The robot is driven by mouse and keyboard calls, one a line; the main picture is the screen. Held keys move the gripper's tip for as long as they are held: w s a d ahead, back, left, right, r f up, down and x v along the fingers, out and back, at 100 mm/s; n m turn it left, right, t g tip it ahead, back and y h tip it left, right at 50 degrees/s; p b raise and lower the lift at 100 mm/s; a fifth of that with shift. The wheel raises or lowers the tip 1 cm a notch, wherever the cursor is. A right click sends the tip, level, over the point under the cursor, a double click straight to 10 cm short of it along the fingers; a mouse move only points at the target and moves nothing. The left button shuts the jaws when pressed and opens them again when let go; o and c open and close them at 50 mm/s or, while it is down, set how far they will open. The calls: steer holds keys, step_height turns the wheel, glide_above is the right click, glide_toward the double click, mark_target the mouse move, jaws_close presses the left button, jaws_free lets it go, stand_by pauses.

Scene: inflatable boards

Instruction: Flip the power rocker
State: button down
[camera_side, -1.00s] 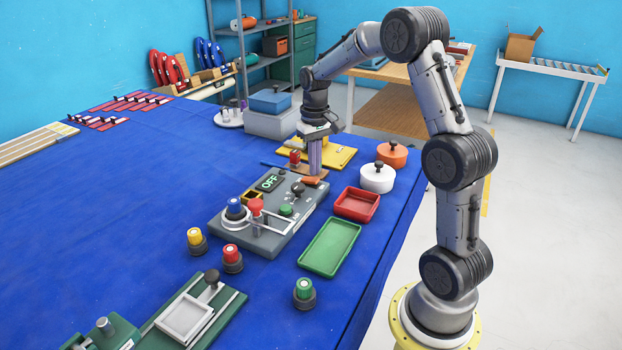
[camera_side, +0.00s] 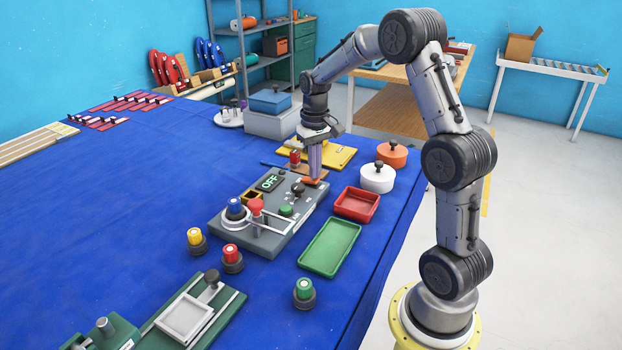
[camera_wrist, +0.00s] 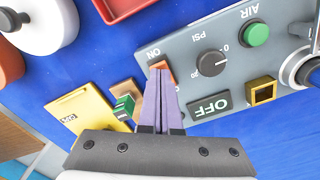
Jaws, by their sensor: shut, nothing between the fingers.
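The grey control panel (camera_side: 240,222) lies on the blue table. Its orange power rocker (camera_side: 309,181) is at the panel's far right corner; in the wrist view the rocker (camera_wrist: 167,73) shows beside the word ON, partly hidden by my fingers. The panel's display (camera_side: 270,183) reads OFF, also in the wrist view (camera_wrist: 209,106). My gripper (camera_side: 316,178) is shut and empty, pointing down with its purple fingertips at the rocker. In the wrist view the fingertips (camera_wrist: 160,72) overlap the rocker; whether they press on it I cannot tell.
Near the rocker on the panel are a black knob (camera_wrist: 212,63) and a green button (camera_wrist: 256,34). A red tray (camera_side: 356,204), a green tray (camera_side: 330,247) and white and orange lidded pots (camera_side: 377,178) stand right of the panel. A yellow board (camera_side: 335,157) lies behind.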

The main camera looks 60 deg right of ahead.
steer(key=shift+f, duration=0.6)
steer(key=shift+r, duration=0.15)
steer(key=shift+r, duration=3.45)
